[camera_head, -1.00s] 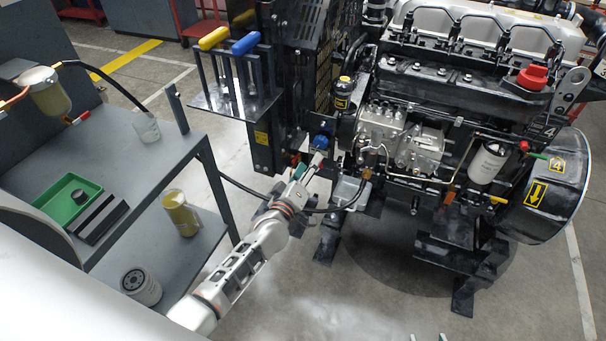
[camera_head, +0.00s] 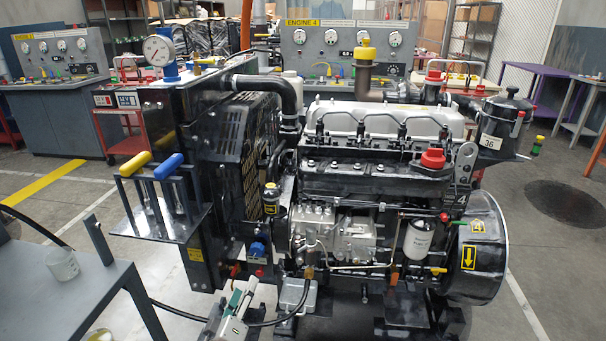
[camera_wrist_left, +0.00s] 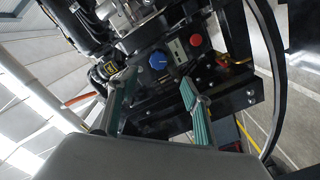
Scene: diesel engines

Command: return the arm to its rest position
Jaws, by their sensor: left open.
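My left gripper (camera_head: 243,290) is at the bottom of the head view, left of centre, in front of the engine's lower left corner. In the left wrist view its two green-padded fingers (camera_wrist_left: 157,101) are spread apart with nothing between them. Beyond them is a blue knob (camera_wrist_left: 158,61) beside a red button (camera_wrist_left: 195,41) on a dark panel. The same blue knob (camera_head: 257,249) shows just above the gripper in the head view, and the fingers look apart from it. Most of my left arm is below the frame. My right gripper is out of view.
The engine (camera_head: 370,200) on its stand fills the centre. A plate with yellow (camera_head: 135,163) and blue (camera_head: 168,166) handles juts out left. A black hose (camera_head: 285,318) runs close by my gripper. A grey table (camera_head: 75,300) stands at lower left, with bare floor between.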

